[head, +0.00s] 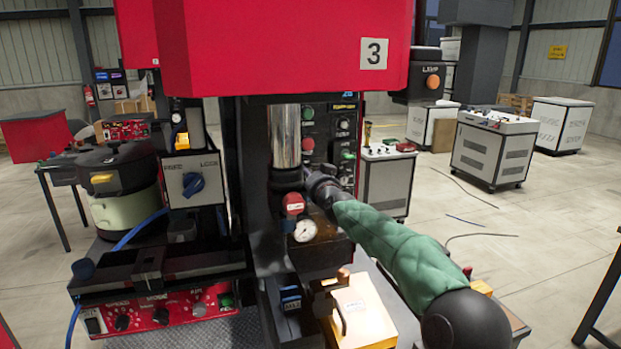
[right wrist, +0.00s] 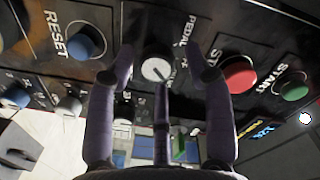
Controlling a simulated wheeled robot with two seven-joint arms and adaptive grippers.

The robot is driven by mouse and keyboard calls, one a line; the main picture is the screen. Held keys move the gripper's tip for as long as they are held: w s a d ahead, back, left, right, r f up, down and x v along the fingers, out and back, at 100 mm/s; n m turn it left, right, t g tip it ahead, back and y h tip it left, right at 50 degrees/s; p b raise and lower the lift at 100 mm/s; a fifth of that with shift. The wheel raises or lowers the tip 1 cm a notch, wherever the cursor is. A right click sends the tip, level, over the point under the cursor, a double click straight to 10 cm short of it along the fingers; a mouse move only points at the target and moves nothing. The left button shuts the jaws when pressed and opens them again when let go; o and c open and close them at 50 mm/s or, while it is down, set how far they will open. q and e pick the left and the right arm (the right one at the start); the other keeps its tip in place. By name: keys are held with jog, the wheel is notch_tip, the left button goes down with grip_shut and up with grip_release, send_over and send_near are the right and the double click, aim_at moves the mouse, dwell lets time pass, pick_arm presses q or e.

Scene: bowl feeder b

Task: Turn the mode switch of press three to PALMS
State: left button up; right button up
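Press three (head: 290,45) is the red machine marked 3 in the head view. Its dark control panel (head: 330,112) stands behind the silver column. In the right wrist view the mode switch (right wrist: 156,69) is a round white knob with a dark pointer line, beside the word PEDAL. The other position label is too blurred to read. My right gripper (right wrist: 160,76) is open, with fingers apart on both sides of the knob and a third finger below it. I cannot tell whether any finger touches it. In the head view my right gripper (head: 320,186) is at the panel's lower part, hiding the switch.
Near the knob are a blue RESET button (right wrist: 86,41), a red stop button (right wrist: 238,74) and a green START button (right wrist: 293,87). A gauge (head: 305,230) and yellow box (head: 362,312) are close to my right forearm.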

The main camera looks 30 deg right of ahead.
jog(key=shift+f, duration=0.1)
jog(key=v, duration=1.2)
jog(key=shift+s, duration=0.1)
dwell(0.7)
